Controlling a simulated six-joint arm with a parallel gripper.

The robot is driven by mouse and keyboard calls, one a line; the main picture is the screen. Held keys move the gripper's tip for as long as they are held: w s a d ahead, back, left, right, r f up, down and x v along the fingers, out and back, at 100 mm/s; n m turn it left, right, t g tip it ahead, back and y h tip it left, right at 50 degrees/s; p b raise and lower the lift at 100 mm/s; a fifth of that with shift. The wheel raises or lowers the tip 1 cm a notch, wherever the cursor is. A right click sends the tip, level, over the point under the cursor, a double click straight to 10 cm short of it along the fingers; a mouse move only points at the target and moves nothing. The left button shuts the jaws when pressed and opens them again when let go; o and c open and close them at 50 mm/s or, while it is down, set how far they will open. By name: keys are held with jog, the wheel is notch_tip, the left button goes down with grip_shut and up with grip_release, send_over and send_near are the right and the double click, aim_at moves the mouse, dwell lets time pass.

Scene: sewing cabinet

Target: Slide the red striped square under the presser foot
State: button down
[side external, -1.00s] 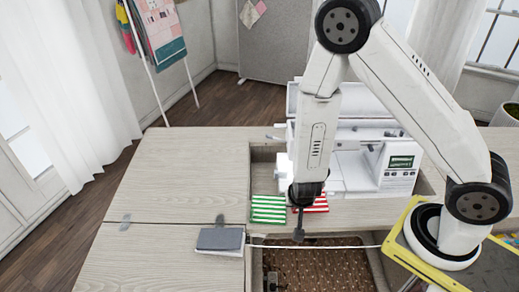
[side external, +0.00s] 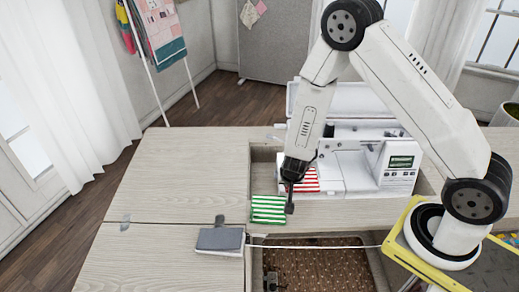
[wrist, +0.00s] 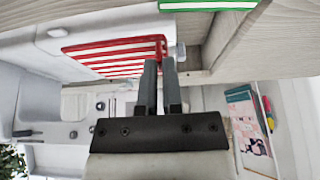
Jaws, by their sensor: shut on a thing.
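The red striped square (side external: 309,181) lies in front of the white sewing machine (side external: 345,150), partly hidden by my gripper. It shows flat in the wrist view (wrist: 105,54). My gripper (side external: 291,207) points down at the square's near left edge. In the wrist view its fingers (wrist: 160,62) are close together on the edge of the red square. The presser foot is too small or hidden behind my arm to make out.
A green striped square (side external: 268,209) lies just left of the red one. A grey book (side external: 220,240) lies on the wooden table (side external: 180,180). An open recess with a brown patterned bottom (side external: 320,268) is at the front, with a white cable above it.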

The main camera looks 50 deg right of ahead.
jog(key=shift+w+d+f, duration=0.1)
jog(key=shift+f, duration=0.1)
jog(key=shift+w+d+f, duration=0.4)
jog(key=shift+f, duration=0.2)
jog(key=shift+w+d+f, duration=0.35)
jog(key=shift+w+f, duration=0.05)
jog(key=shift+f, duration=0.15)
jog(key=shift+w+d+f, duration=0.25)
jog(key=shift+f, duration=0.05)
jog(key=shift+f, duration=0.3)
dwell(0.7)
jog(key=shift+w+d, duration=1.35)
dwell(1.8)
jog(key=c, duration=0.7)
grip_release()
